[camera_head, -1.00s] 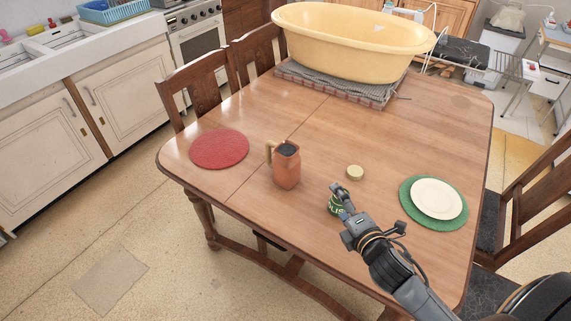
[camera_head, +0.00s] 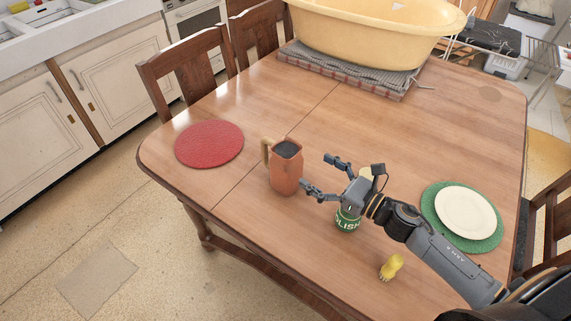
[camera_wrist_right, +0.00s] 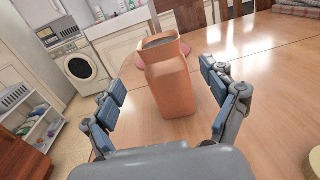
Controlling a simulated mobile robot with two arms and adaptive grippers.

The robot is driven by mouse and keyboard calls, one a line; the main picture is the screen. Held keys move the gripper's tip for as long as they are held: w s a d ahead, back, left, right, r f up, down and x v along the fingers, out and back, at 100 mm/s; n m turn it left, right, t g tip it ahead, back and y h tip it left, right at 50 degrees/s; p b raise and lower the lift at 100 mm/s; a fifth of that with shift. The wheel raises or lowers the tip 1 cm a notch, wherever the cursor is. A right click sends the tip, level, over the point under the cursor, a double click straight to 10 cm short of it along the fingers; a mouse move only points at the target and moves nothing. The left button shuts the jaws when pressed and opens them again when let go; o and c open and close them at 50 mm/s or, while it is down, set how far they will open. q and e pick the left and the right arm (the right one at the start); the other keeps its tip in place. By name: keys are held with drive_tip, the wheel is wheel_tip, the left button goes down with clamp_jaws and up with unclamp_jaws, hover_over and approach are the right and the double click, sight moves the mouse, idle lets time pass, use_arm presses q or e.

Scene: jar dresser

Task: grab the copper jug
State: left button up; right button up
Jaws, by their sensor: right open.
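The copper jug (camera_head: 286,172) stands upright on the wooden table, with its handle on the left side in the head view. My right gripper (camera_head: 318,174) is just to the right of it, fingers spread and pointing at it. In the right wrist view, the jug (camera_wrist_right: 172,92) stands ahead, between the lines of my two open fingers (camera_wrist_right: 163,80). The gripper is empty; I cannot tell whether a fingertip touches the jug. My left gripper is not in view.
A green can (camera_head: 347,222) stands under my right gripper, partly hidden. A small yellow object (camera_head: 391,266) is near the front edge. A red placemat (camera_head: 209,145) lies left, a white plate (camera_head: 465,215) right. A large yellow tub (camera_head: 375,38) stands at the back.

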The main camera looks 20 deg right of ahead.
sight(296, 158)
drive_tip(key=p+x, duration=0.1)
drive_tip(key=x, duration=0.4)
drive_tip(key=shift+w+a, duration=0.1)
drive_tip(key=shift+w, duration=0.1)
drive_tip(key=shift+w+a+r, duration=0.15)
drive_tip(key=shift+w+a, duration=0.05)
drive_tip(key=shift+w, duration=0.1)
drive_tip(key=p+x, duration=0.1)
drive_tip(key=x, duration=0.2)
drive_tip(key=shift+w+a+p, duration=0.1)
drive_tip(key=shift+w+p, duration=0.2)
drive_tip(key=shift+p, duration=0.05)
drive_tip(key=shift+w+a, duration=0.25)
drive_tip(key=shift+w, duration=0.1)
clamp_jaws()
